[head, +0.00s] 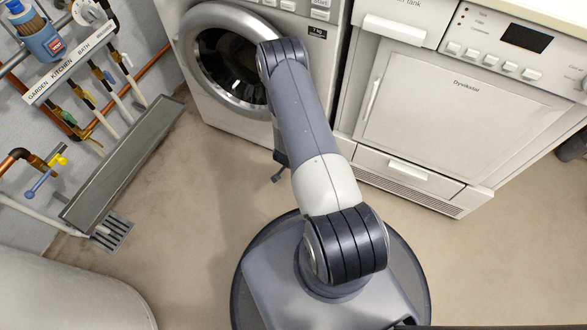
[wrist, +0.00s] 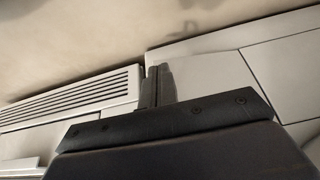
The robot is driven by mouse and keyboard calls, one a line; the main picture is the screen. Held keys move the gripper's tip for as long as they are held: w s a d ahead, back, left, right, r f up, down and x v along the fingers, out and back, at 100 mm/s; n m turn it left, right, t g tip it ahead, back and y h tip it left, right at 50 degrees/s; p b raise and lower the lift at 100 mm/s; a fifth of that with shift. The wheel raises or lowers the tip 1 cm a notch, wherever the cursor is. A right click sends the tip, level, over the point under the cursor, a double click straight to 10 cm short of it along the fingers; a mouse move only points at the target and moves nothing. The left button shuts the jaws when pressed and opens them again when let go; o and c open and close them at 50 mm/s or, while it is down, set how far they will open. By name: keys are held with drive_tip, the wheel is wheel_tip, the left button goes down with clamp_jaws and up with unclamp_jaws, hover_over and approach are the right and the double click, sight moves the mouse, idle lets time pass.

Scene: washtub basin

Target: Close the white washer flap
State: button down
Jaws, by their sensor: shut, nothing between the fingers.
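The white washer (head: 190,60) with the round glass door stands at the back left in the head view. Its lower right front is partly behind my arm, and I cannot make out the flap there. In the wrist view, a white panel outlined by thin seams (wrist: 285,70) shows at the right, low on a white front; it may be the flap, and I cannot tell how far open it is. My gripper (wrist: 158,72) is shut and empty, its fingers in front of the gap between two white fronts. In the head view my gripper (head: 278,178) shows partly beside my arm, low before the washer.
A second white machine (head: 450,110) stands at the right, with a lower drawer and grille; a grille (wrist: 70,105) shows at left in the wrist view. Pipes and a grey trough (head: 125,160) line the left wall. The floor (head: 190,215) is clear.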

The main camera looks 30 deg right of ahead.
drive_tip(key=shift+w+d, duration=0.6)
drive_tip(key=shift+d, duration=0.2)
drive_tip(key=shift+n, duration=0.7)
drive_tip(key=shift+w+d+r+b, duration=0.15)
drive_tip(key=shift+d+b, duration=0.15)
drive_tip(key=shift+d, duration=0.35)
drive_tip(key=shift+w+d+f+b, duration=0.1)
drive_tip(key=shift+w+d+b, duration=0.15)
drive_tip(key=shift+d, duration=0.4)
drive_tip(key=shift+w+d+r+b, duration=0.1)
drive_tip(key=shift+d+b, duration=0.2)
drive_tip(key=shift+d, duration=0.35)
drive_tip(key=shift+s, duration=0.1)
